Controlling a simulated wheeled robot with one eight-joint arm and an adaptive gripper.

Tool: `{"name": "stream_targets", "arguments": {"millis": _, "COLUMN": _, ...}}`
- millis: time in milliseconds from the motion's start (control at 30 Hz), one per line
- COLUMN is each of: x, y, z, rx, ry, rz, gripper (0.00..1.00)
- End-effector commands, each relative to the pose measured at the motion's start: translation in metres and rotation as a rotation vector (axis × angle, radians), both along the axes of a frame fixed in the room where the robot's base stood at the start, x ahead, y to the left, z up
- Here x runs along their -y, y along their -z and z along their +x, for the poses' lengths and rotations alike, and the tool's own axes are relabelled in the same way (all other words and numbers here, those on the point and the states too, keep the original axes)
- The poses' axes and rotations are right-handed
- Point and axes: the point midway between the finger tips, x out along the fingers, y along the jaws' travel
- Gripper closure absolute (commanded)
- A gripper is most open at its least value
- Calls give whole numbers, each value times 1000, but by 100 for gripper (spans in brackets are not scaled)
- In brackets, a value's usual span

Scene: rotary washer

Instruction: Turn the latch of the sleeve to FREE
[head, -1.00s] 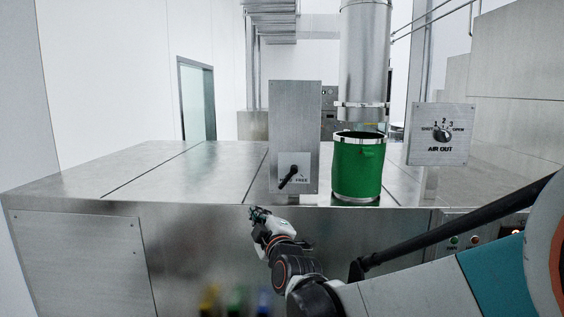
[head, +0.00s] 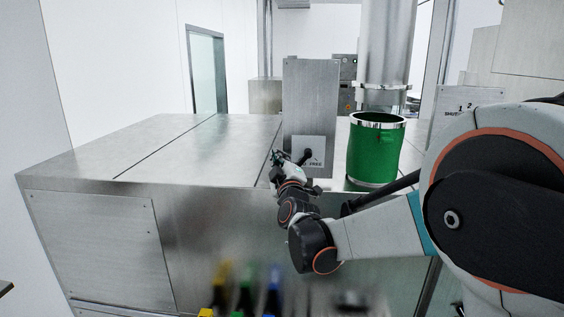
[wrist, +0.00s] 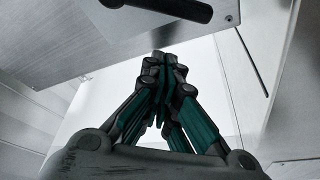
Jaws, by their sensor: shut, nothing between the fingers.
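The latch is a black lever (head: 304,158) on a pale plate on the front of an upright metal panel (head: 309,95). The word FREE shows at the plate's lower right; the plate's left side is partly hidden by my gripper. The lever slants from upper right to lower left. The green sleeve (head: 375,152) with metal rims stands right of the panel. My gripper (head: 278,157) is shut and empty, just left of the lever. In the wrist view the closed fingers (wrist: 161,62) lie below the black lever (wrist: 172,9), with no visible contact.
The metal counter (head: 190,150) is bare on the left. A vertical metal duct (head: 387,45) hangs above the sleeve.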

Motion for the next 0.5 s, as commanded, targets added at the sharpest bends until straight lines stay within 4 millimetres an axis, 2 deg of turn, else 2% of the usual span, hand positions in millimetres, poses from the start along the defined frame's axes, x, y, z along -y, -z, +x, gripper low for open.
{"name": "stream_targets", "arguments": {"millis": 33, "x": 10, "y": 8, "z": -2, "rx": 0, "ry": 5, "rz": -2, "gripper": 100}}
{"name": "stream_targets", "arguments": {"millis": 200, "x": 23, "y": 19, "z": -3, "rx": -1, "ry": 2, "rz": -2, "gripper": 100}}
{"name": "stream_targets", "arguments": {"millis": 500, "x": 29, "y": 22, "z": -3, "rx": -2, "ry": 1, "rz": -1, "gripper": 100}}
